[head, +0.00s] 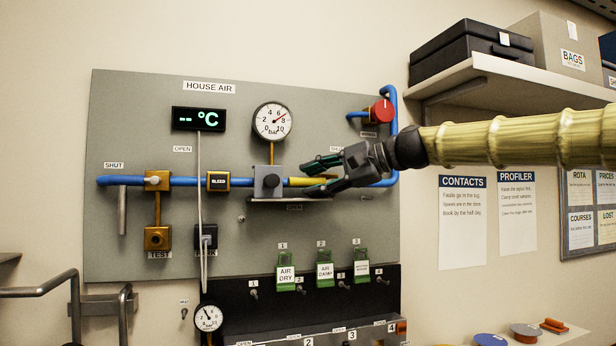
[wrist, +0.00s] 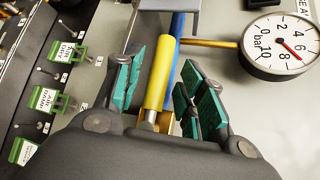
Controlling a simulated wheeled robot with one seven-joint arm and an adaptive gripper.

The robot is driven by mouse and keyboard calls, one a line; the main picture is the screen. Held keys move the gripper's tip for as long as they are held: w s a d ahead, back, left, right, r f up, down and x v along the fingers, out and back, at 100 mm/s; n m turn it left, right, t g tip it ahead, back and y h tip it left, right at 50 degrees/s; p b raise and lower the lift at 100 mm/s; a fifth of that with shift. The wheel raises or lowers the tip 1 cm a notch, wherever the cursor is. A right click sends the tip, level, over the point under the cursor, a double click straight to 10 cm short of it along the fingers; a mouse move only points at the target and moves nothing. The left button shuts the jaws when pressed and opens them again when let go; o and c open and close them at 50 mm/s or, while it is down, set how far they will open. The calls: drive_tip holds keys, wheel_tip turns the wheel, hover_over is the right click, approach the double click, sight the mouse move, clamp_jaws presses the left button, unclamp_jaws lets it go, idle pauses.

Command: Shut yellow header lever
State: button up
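The yellow header lever (head: 306,181) lies level along the blue pipe, just right of a grey box with a dark knob. In the wrist view the yellow lever (wrist: 160,75) runs up the picture from a silver stem and a brass fitting (wrist: 168,121). My gripper (head: 318,177) reaches in from the right, with one finger above the lever and one below. In the wrist view my gripper (wrist: 165,76) is open, its green pads on either side of the lever with gaps showing. In the head view my gripper hides the lever's pivot end.
The grey box (head: 267,182) sits on the pipe just left of the lever. A round pressure gauge (head: 272,121) is above it and a red knob (head: 381,111) is at upper right. A shelf (head: 500,75) is at upper right.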

drive_tip(key=shift+x, duration=1.15)
drive_tip(key=shift+s, duration=0.1)
drive_tip(key=shift+c, duration=0.5)
clamp_jaws()
